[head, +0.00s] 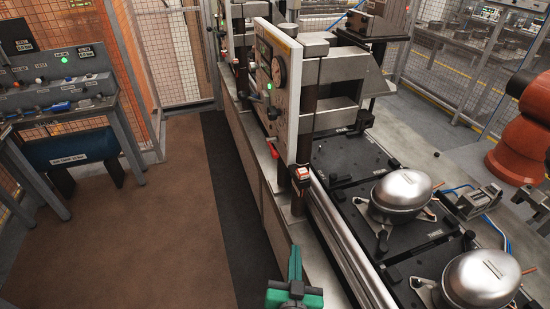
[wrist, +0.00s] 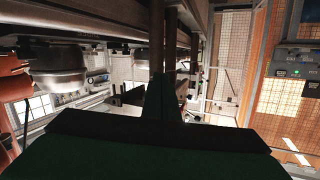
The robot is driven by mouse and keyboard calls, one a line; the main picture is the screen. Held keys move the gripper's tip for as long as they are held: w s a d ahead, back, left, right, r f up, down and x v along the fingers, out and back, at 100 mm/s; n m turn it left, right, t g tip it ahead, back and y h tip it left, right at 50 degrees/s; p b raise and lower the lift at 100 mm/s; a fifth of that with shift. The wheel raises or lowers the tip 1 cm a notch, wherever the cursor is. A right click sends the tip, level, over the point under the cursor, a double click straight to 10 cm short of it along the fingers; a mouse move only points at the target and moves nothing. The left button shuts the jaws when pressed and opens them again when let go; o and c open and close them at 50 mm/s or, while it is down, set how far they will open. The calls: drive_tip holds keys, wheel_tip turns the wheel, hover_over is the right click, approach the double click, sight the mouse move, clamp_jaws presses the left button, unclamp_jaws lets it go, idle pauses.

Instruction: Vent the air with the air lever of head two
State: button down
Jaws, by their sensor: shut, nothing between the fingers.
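A pale control panel (head: 279,85) with a gauge and a green light stands upright on the press head at the top centre of the head view. Small levers and a red knob (head: 272,113) sit on its face, and a red-tipped lever (head: 272,153) sticks out lower down. I cannot read which one is the air lever or which head this is. My green gripper (head: 295,264) is shut and empty, low in the head view, nearer than the panel and apart from it. Its closed fingers also show in the wrist view (wrist: 160,98).
Two silver compressors (head: 401,190) (head: 482,279) sit on black pallets to the right of the rail. A small red-and-white box (head: 301,173) stands on a post below the panel. A workbench (head: 60,93) is at left. The brown floor (head: 150,230) between is clear.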

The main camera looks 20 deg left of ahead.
drive_tip(key=w+a+r+n+g+y, duration=0.1)
drive_tip(key=w+a+r+n, duration=0.1)
drive_tip(key=r, duration=0.6)
drive_tip(key=w+a+r+n+g+y, duration=0.1)
drive_tip(key=w+a+r+n+y, duration=0.1)
drive_tip(key=w+r, duration=0.3)
drive_tip(key=w+a+r+n+y, duration=0.1)
drive_tip(key=w+a+r+n, duration=0.2)
drive_tip(key=r, duration=0.8)
drive_tip(key=shift+w+a+r+n+g+y, duration=0.3)
drive_tip(key=shift+w+n+g, duration=0.15)
drive_tip(key=shift+n, duration=0.35)
drive_tip(key=shift+d, duration=0.15)
